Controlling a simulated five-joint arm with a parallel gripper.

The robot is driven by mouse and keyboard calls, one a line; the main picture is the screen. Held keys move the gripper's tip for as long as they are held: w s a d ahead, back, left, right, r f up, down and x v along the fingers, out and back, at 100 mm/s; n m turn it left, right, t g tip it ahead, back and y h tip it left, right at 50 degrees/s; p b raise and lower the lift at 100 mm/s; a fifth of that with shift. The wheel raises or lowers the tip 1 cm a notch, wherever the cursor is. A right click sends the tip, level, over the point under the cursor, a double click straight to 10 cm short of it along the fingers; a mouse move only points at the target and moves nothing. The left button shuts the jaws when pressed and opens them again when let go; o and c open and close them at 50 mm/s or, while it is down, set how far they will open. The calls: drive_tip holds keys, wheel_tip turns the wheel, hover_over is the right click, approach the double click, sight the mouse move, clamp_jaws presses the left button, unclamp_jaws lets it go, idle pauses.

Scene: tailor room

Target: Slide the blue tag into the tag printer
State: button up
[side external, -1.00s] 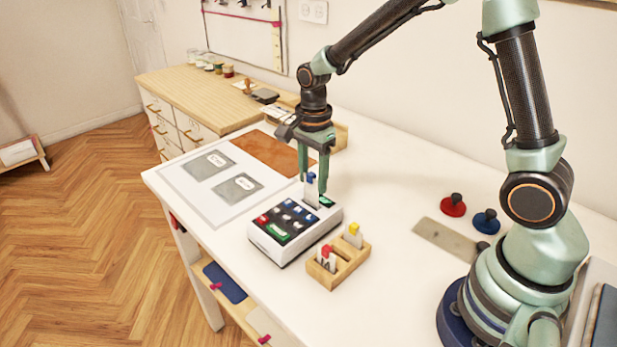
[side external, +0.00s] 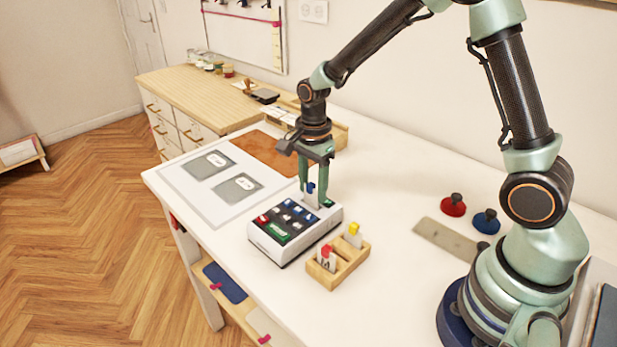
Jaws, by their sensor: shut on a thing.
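The blue tag, a white card with a blue top (side external: 310,188), stands upright at the back edge of the tag printer. My gripper (side external: 315,184) points down and is shut on its blue top. The tag printer (side external: 286,254) is a white box with a dark sloped panel of coloured keys, on the white table. The card's lower end meets the back of the printer; how deep it sits in the slot I cannot tell.
A wooden holder (side external: 349,270) with a red tag (side external: 326,252) and a yellow tag (side external: 353,230) stands right of the printer.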

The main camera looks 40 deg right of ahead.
drive_tip(key=shift+f, duration=0.6)
drive_tip(key=shift+f, duration=0.2)
drive_tip(key=o, duration=1.4)
drive_tip(key=shift+c, duration=0.2)
wheel_tip(320, 180, up, 12)
drive_tip(key=shift+f, duration=0.1)
drive_tip(key=shift+r, duration=0.2)
